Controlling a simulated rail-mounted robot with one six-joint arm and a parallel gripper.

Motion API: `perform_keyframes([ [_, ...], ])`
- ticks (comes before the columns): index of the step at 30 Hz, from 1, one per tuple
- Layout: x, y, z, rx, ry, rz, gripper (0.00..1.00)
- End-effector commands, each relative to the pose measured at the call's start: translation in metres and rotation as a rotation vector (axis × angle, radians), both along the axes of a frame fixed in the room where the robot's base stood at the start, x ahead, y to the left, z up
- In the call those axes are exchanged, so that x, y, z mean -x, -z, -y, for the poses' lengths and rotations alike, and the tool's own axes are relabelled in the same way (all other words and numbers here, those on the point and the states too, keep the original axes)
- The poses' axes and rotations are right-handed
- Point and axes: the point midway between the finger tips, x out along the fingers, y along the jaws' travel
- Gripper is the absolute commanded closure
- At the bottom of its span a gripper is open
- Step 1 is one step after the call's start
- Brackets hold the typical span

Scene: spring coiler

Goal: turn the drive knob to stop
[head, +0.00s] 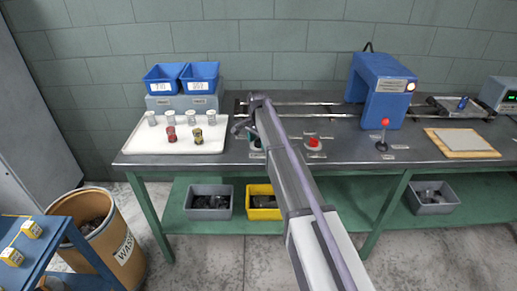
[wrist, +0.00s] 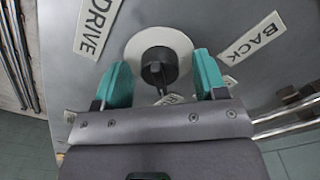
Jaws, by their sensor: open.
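The drive knob (wrist: 158,68) is a black knob on a pale round plate in the wrist view. My gripper (wrist: 162,78) is open, with a teal finger on each side of the knob and visible gaps between. In the head view my arm hides most of the knob's area; the gripper end (head: 255,125) is over the bench there.
A red button (head: 314,143) is right of my arm on the bench (head: 340,155). A red-topped lever (head: 383,135) stands farther right, by the blue machine (head: 380,88). A white tray (head: 150,140) with several cylinders is at left, before two blue bins (head: 182,78).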

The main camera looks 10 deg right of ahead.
Motion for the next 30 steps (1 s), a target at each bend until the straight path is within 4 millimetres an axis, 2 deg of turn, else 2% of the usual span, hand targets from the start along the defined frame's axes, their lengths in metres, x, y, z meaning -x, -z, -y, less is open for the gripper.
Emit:
perform_keyframes([
  [5, 0.0001, -0.0018, 0.0001, 0.0, 0.0, 0.0, 0.35],
  [21, 0.0001, -0.0017, 0.0001, 0.0, 0.0, 0.0, 0.84],
  [30, 0.0001, -0.0016, 0.0001, 0.0, -0.038, 0.0, 0.84],
])
